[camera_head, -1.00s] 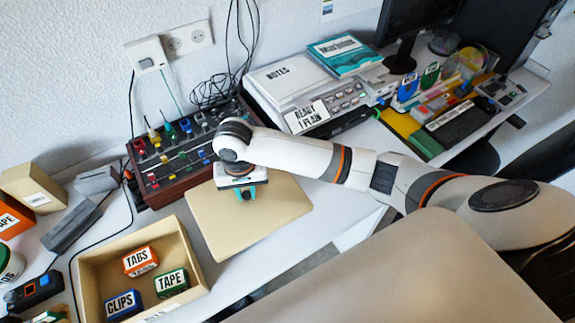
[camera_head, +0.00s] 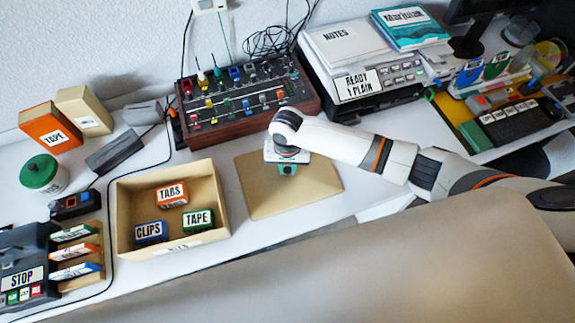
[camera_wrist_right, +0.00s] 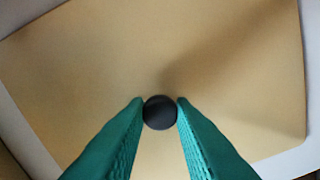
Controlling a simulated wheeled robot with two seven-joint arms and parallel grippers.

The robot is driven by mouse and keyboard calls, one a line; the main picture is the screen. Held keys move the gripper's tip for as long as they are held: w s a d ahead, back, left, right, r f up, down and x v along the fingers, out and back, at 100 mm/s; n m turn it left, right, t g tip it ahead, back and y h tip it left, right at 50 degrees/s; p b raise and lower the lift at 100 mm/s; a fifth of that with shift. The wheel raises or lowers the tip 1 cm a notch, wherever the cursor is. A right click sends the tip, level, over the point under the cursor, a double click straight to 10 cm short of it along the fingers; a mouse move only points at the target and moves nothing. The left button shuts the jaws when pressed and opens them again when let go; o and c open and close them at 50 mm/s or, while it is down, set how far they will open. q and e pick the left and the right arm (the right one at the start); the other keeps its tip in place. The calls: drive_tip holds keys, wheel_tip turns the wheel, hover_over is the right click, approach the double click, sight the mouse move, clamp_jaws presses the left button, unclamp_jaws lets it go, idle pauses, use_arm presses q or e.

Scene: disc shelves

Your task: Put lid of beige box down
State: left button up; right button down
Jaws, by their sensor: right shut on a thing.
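The beige lid (camera_head: 262,198) is a flat panel just right of the open beige box (camera_head: 122,218) in the head view. My right gripper (camera_head: 287,170) is above the lid, shut on its round black knob (camera_wrist_right: 160,112), which shows between the green fingers in the right wrist view. The lid (camera_wrist_right: 120,50) fills most of that view. It lies at or close over the white table; I cannot tell whether it touches. The box holds an orange TABS block (camera_head: 171,194), a blue CLIPS block (camera_head: 151,231) and a green TAPE block (camera_head: 198,219). My left gripper is not in view.
A mixer panel (camera_head: 240,100) with knobs stands behind the lid. A grey-white machine (camera_head: 375,85) with a NOTES binder is at back right. An orange TAPE box (camera_head: 50,128), a green-lidded jar (camera_head: 42,175) and a STOP device (camera_head: 22,270) are at left.

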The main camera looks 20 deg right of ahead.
sight(288, 170)
drive_tip(key=shift+f, duration=0.1)
drive_tip(key=c, duration=1.2)
unclamp_jaws()
drive_tip(key=shift+c, duration=0.2)
wheel_tip(288, 170, up, 12)
